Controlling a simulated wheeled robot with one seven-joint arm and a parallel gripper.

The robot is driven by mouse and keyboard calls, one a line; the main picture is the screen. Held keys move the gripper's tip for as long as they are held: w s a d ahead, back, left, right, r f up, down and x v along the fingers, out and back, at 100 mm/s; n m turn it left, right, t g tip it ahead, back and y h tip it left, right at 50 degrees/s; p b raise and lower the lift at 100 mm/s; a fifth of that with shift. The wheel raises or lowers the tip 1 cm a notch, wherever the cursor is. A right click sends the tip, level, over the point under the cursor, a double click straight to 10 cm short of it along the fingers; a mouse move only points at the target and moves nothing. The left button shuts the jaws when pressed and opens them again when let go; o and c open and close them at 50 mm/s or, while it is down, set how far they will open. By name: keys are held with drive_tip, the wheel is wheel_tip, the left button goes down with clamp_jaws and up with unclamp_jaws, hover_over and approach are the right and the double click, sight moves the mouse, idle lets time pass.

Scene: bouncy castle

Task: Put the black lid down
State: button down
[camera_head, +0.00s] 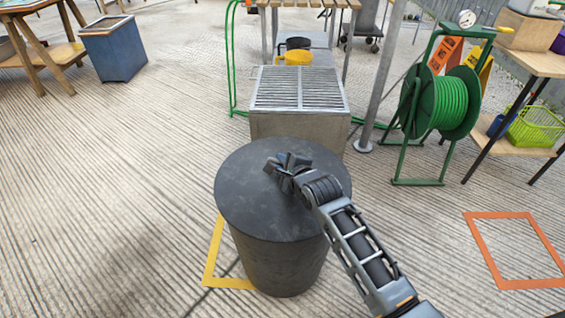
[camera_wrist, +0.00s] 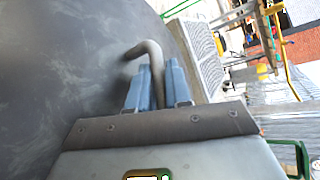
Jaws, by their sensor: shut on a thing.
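The black lid (camera_head: 250,205) is a round, dark disc on top of a dark cylindrical bin (camera_head: 277,265) in the head view. It covers the bin's mouth, and I cannot tell any gap between them. My gripper (camera_head: 285,166) is over the lid's upper right part. In the wrist view the lid's grey surface (camera_wrist: 70,60) fills the left side. A bent grey handle (camera_wrist: 138,50) runs between the blue fingers of my gripper (camera_wrist: 155,78), which are shut on it. The handle is hidden behind my gripper in the head view.
A yellow outline (camera_head: 211,260) lies on the floor around the bin's base; an empty orange outline (camera_head: 482,250) lies at the right. A metal grate on a block (camera_head: 300,90) stands right behind the bin. A green hose reel (camera_head: 440,103) stands at the right.

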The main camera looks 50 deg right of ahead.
drive_tip(key=shift+f+b, duration=0.35)
drive_tip(key=shift+f, duration=0.15)
idle(0.4)
drive_tip(key=c, duration=1)
unclamp_jaws()
drive_tip(key=shift+f, duration=0.1)
drive_tip(key=shift+s, duration=0.1)
drive_tip(key=p+v, duration=0.1)
drive_tip(key=v, duration=0.6)
drive_tip(key=shift+s+r+p, duration=0.1)
drive_tip(key=shift+r+p, duration=0.15)
drive_tip(key=shift+p, duration=0.15)
drive_tip(key=shift+s+a, duration=0.1)
